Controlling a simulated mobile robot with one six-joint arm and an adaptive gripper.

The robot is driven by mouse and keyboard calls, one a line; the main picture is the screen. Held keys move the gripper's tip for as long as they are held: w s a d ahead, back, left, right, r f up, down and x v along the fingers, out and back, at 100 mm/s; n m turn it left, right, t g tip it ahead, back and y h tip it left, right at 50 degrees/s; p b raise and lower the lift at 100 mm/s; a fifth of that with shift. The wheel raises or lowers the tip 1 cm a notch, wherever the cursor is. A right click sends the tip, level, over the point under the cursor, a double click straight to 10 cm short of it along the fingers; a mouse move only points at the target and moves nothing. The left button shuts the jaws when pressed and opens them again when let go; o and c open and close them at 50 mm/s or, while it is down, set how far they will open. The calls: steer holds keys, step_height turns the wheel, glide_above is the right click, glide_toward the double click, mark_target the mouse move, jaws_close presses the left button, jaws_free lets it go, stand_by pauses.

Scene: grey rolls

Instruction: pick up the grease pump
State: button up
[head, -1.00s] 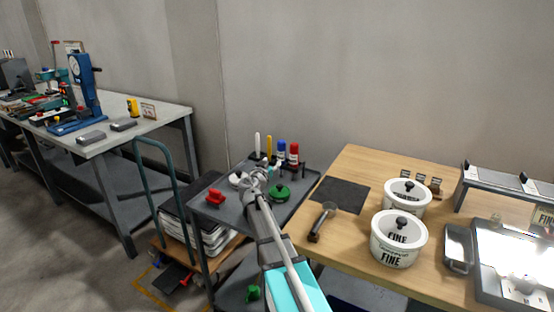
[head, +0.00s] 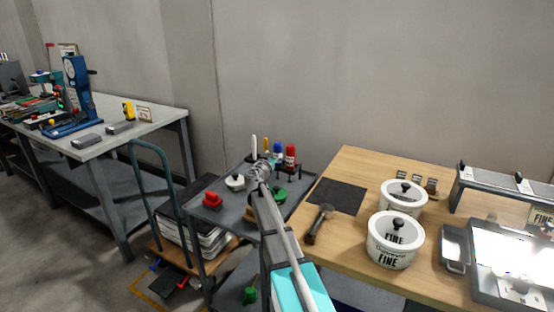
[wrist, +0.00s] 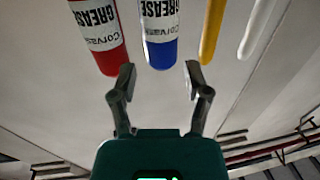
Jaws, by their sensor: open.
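Two tubes labelled GREASE stand in a rack at the back of the grey cart: a blue one (head: 278,150) and a red one (head: 291,155). I cannot tell which of them, if either, is the grease pump. In the wrist view, the blue tube (wrist: 159,30) lies just beyond and between my open fingertips, and the red tube (wrist: 98,35) is to its left. My gripper (wrist: 160,75) is open and empty. In the head view, my gripper (head: 260,170) is over the cart, in front of the rack.
A yellow stick (wrist: 212,28) and a white stick (wrist: 262,25) stand beside the blue tube. The cart also holds a red block (head: 212,200), a white pot (head: 235,182) and a green pot (head: 280,194). A wooden table (head: 345,165) adjoins it on the right.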

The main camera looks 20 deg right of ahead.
mark_target(276, 150)
steer(key=shift+w+d, duration=0.3)
steer(key=shift+x, duration=2.6)
steer(key=shift+r, duration=0.1)
steer(key=c, duration=0.8)
steer(key=shift+r, duration=0.15)
